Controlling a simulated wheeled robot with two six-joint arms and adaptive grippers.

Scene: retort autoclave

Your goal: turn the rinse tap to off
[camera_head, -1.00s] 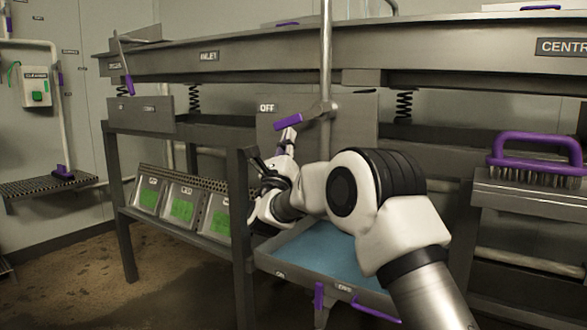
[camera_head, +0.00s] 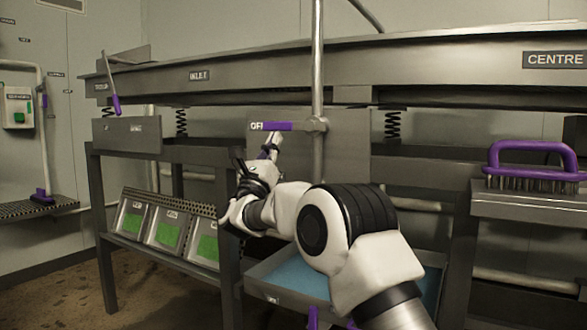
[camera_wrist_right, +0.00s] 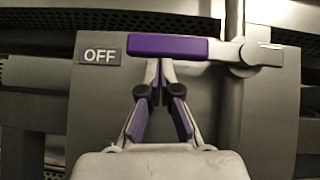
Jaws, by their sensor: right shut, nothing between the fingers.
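The rinse tap has a purple lever handle (camera_head: 287,126) on a grey valve body (camera_head: 316,125), fixed to a vertical pipe. The lever now lies level, pointing left at the OFF label (camera_head: 256,126) and partly covering it in the head view. In the right wrist view the purple lever (camera_wrist_right: 167,46) is level, with its left end beside the OFF label (camera_wrist_right: 100,56). My right gripper (camera_head: 273,140) is shut and empty, just below the lever; its fingertips (camera_wrist_right: 160,64) are at the lever's lower edge, and I cannot tell whether they touch. My left gripper is not in view.
A plate (camera_head: 350,165) stands behind the tap. A purple-handled brush (camera_head: 530,160) rests on a ledge at the right. A blue-bottomed tray (camera_head: 300,280) lies below my right arm.

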